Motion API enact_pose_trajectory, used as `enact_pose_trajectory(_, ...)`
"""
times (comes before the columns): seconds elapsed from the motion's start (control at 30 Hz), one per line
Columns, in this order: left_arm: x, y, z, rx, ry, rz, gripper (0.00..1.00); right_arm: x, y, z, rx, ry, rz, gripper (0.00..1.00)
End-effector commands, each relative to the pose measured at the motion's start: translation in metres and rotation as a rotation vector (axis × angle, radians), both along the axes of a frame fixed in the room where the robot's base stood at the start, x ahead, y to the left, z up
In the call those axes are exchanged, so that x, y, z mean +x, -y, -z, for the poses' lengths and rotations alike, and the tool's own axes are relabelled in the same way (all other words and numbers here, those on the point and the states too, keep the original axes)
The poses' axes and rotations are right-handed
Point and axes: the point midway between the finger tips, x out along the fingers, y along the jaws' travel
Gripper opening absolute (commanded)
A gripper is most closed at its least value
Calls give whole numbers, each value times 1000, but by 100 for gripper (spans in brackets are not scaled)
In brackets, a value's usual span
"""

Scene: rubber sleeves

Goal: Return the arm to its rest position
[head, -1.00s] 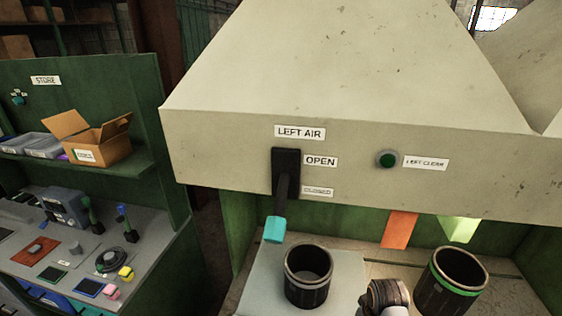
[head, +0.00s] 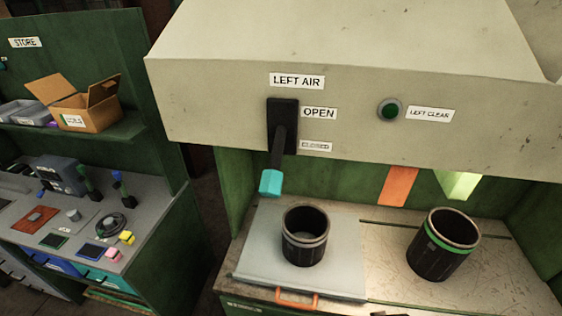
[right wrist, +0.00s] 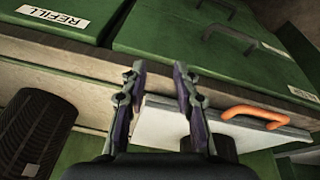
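My right gripper (right wrist: 160,100) shows in the right wrist view, its two fingers apart with nothing between them. Beyond it are a white board with an orange handle (right wrist: 255,115) and green drawer fronts. No gripper shows in the head view, and my left gripper is not in view.
A dark sleeve with a grey band (head: 304,236) stands on a pale board (head: 250,245). Another with a green band (head: 443,244) stands to its right on the bench. A green button (head: 390,109) is on the hood. At left is a store bench with an open carton (head: 90,112).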

Motion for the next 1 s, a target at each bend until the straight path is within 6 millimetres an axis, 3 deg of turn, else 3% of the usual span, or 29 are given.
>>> enact_pose_trajectory(0.03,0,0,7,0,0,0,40,-2,2,27,0,-13,3,30)
enact_pose_trajectory(0.17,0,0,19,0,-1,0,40,-11,8,95,1,-38,10,30)
enact_pose_trajectory(0.27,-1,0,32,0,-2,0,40,-31,14,167,3,-65,17,30)
enact_pose_trajectory(0.4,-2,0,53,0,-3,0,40,-87,22,277,5,-110,29,30)
enact_pose_trajectory(0.5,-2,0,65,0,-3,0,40,-136,26,334,8,-138,37,30)
enact_pose_trajectory(0.6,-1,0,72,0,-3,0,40,-179,27,368,11,-157,42,30)
enact_pose_trajectory(0.7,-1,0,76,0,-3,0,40,-208,27,385,13,-167,45,30)
enact_pose_trajectory(0.8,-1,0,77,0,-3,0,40,-222,27,390,13,-172,47,30)
enact_pose_trajectory(1.0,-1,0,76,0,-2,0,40,-224,27,390,13,-172,47,30)
